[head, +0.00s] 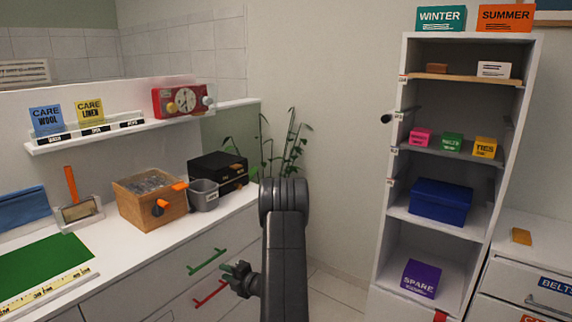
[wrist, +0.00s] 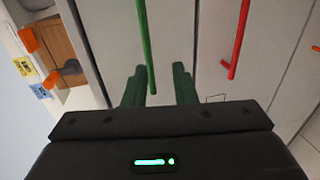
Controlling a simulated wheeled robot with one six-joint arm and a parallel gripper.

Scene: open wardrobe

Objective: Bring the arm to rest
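My arm reaches down the middle of the head view, and my gripper (head: 238,272) hangs in front of the drawer fronts below the counter. In the wrist view its two dark green fingers (wrist: 159,88) stand apart with nothing clasped between them. The green drawer handle (head: 207,262) is to the left of my gripper in the head view. In the wrist view the green handle (wrist: 146,40) runs down toward the gap between the fingers; whether it touches them I cannot tell. The red handle (head: 210,292) is lower; it also shows in the wrist view (wrist: 236,45).
The white counter (head: 122,250) carries a wooden box (head: 150,205), a grey cup (head: 204,196) and a black box (head: 218,172). An open shelf unit (head: 396,190) stands at right, with a blue box (head: 441,200) and a purple box (head: 421,278). Floor shows between them.

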